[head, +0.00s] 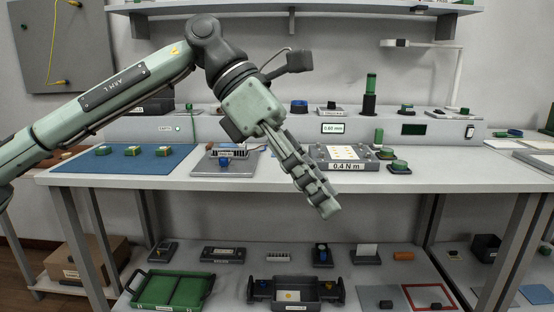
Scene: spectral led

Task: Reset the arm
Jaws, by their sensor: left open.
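My left arm comes in from the left, stretched out over the workbench. My left gripper (322,198) hangs at the end of it, pointing down and to the right. It is in front of the bench's front edge, near the middle of the picture. Its fingers are seen nearly side-on, and nothing shows between them. My right arm and gripper are not in the picture.
The workbench (440,184) carries a blue mat (160,163), a grey fixture with a blue knob (225,162) and a "0.4 N m" unit (347,166). A lower shelf holds a green tray (172,290) and a grey bin (290,292). Open floor shows at left.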

